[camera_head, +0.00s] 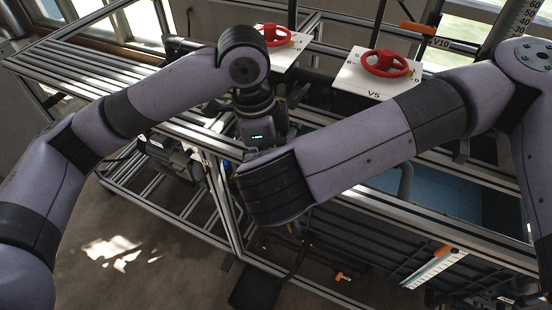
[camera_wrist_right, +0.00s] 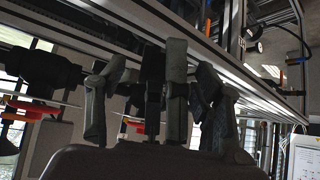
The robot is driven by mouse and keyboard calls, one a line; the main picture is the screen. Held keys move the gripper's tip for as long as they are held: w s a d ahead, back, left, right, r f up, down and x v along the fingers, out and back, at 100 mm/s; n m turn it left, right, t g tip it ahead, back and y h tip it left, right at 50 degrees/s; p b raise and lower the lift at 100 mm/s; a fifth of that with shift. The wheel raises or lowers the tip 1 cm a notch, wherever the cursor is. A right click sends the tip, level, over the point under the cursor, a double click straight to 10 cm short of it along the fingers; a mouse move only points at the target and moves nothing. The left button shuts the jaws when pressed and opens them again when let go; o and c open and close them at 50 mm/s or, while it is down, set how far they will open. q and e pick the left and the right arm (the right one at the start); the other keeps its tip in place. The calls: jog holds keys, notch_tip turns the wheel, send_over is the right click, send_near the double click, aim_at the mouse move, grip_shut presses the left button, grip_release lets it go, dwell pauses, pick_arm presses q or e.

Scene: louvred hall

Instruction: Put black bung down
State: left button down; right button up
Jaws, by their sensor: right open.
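In the head view my left arm comes in from the left and bends down at its wrist. The dark body of my left gripper (camera_head: 262,130) shows there with a small green light; its fingers are hidden behind my right wrist. My right arm crosses from the right, and its wrist hides most of what lies below it. In the right wrist view my right gripper (camera_wrist_right: 160,85) is open, its grey and black finger parts pointing up in the picture. I cannot make out a black bung for certain in either view.
A metal-profile frame (camera_head: 222,195) surrounds the work area. White panels with red handwheels stand at the back, one (camera_head: 387,63) marked V5. A dark slatted panel (camera_head: 380,240) and a white scale strip (camera_head: 433,268) are at lower right. Open floor (camera_head: 120,255) lies lower left.

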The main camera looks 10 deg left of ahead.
pick_arm(q)
jog(key=shift+a, duration=0.1)
pick_arm(e)
jog(key=shift+d, duration=0.1)
jog(key=c, duration=1.2)
jog(key=o, duration=0.8)
pick_arm(q)
jog(key=shift+s, duration=0.1)
pick_arm(e)
jog(key=o, duration=0.4)
